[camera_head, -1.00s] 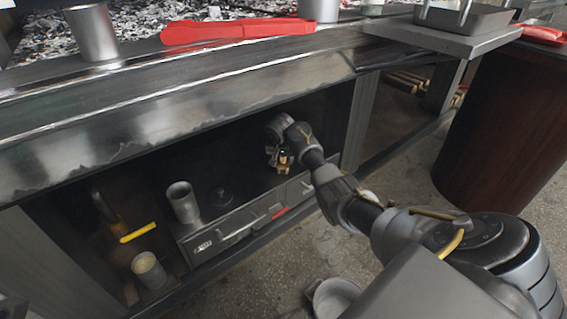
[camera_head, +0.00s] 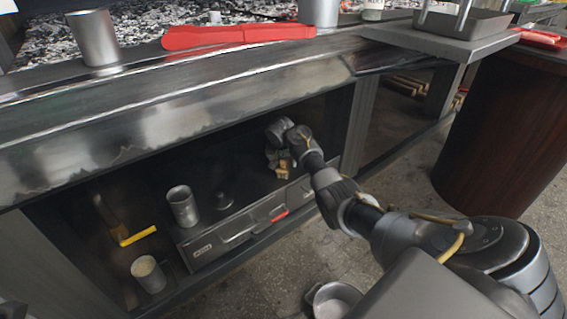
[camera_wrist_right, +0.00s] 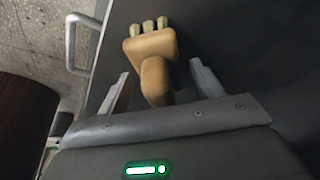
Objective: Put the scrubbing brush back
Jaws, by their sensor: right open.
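The scrubbing brush shows in the right wrist view as a tan wooden brush (camera_wrist_right: 154,62) with pale bristle tufts at its far end. It lies on a dark surface, and its rounded handle end reaches between the fingers of my right gripper (camera_wrist_right: 160,85). The fingers are open, one on each side of the handle, with gaps visible. In the head view my right gripper (camera_head: 281,163) is inside the dark cabinet under the grill, above the right part of the grey toolbox-like unit, with the brush (camera_head: 285,172) small and partly hidden at its tips. My left gripper is not in view.
A metal cup (camera_head: 183,207) and a small dark knob-shaped item stand on the grey unit (camera_head: 215,243). A yellow-handled tool (camera_head: 138,236) and another cup (camera_head: 148,274) are at left. A metal pot (camera_head: 335,299) is on the floor.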

